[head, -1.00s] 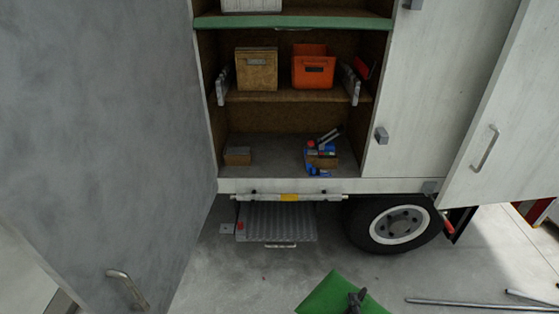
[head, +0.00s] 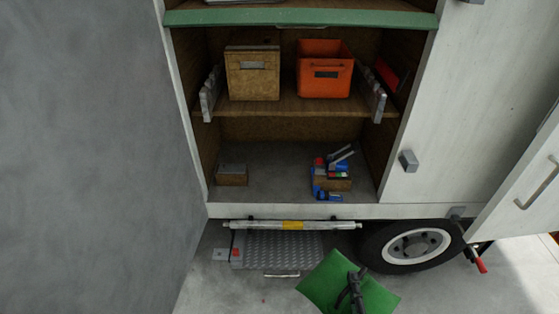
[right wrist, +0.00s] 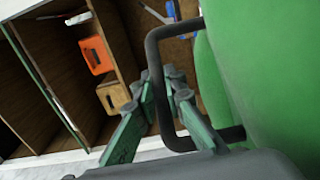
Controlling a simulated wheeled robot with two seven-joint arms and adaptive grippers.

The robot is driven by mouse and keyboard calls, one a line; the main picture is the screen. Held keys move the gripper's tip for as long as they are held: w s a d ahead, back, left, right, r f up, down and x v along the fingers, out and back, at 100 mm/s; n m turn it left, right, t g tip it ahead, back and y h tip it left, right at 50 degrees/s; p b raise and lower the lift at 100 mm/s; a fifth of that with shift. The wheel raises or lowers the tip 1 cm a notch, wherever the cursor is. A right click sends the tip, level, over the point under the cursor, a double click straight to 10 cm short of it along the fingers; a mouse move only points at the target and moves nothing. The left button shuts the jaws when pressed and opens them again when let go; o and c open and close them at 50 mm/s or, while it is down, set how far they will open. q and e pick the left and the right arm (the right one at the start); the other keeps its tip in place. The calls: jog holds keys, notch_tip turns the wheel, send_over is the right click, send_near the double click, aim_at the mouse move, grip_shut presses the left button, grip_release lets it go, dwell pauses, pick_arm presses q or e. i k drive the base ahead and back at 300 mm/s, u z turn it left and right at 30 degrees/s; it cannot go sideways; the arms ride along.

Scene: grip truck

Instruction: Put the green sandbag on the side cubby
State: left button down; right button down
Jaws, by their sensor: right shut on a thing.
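The green sandbag (head: 329,279) hangs at the lower middle of the head view, in front of the truck. My right gripper (head: 356,281) is shut on its dark handle. In the right wrist view the fingers (right wrist: 160,100) close around the black handle (right wrist: 158,62), with the green sandbag (right wrist: 255,70) filling the right side. The open side cubby (head: 270,155) of the truck is ahead, with its lower floor mostly bare between a small wooden block and some tools. My left gripper is not in view.
A wooden box (head: 252,75) and an orange bin (head: 323,70) stand on the middle shelf. Blue and red tools (head: 330,178) lie on the lower floor at right, a wooden block (head: 232,175) at left. A large open door (head: 85,150) bounds the left; a wheel (head: 412,246) sits below right.

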aim_at(280, 174)
jog(key=i, duration=0.85)
jog(key=u, duration=1.05)
